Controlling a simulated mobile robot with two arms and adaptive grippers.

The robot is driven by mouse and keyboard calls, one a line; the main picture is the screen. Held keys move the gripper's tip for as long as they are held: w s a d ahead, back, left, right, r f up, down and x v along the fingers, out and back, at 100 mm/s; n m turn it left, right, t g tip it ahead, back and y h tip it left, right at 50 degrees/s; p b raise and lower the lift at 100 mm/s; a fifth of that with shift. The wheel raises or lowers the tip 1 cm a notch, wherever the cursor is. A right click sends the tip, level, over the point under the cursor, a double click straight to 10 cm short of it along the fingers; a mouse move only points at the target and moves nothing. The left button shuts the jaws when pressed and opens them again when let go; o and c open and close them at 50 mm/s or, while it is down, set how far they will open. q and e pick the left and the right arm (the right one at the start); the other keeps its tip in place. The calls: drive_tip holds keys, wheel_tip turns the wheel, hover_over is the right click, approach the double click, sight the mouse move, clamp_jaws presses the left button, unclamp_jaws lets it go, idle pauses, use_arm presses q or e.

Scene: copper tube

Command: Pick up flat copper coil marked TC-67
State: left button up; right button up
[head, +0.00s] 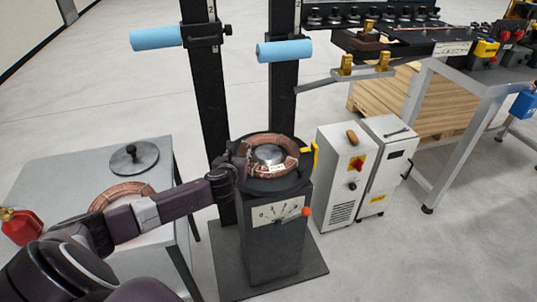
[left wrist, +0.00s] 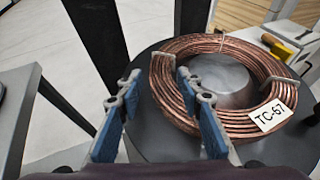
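The flat copper coil (head: 268,139) lies on the round dark plate on top of a black pedestal scale (head: 262,235). In the left wrist view the coil (left wrist: 255,55) carries a white tag (left wrist: 270,115) reading TC-67. My left gripper (head: 240,160) is at the coil's left side. In the left wrist view its blue-padded fingers (left wrist: 157,82) are apart, with the coil's left band appearing between the tips. I cannot tell whether they touch it. My right gripper is not in view.
A second copper coil (head: 122,192) lies on the grey table (head: 60,170) at left, partly behind my arm, near a dark disc with a knob (head: 134,158). Black posts with blue rollers (head: 284,50) stand behind the scale. White cabinets (head: 343,175) stand to its right.

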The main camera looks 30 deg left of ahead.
sight(243, 150)
use_arm(q)
drive_tip(key=x, duration=0.3)
drive_tip(key=shift+w+a, duration=0.1)
drive_tip(key=shift+w+a+f, duration=0.1)
drive_tip(key=shift+w+f, duration=0.05)
drive_tip(key=shift+w, duration=0.15)
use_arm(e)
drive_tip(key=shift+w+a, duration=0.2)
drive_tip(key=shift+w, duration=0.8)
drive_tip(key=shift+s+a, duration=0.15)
use_arm(q)
drive_tip(key=c, duration=0.3)
clamp_jaws()
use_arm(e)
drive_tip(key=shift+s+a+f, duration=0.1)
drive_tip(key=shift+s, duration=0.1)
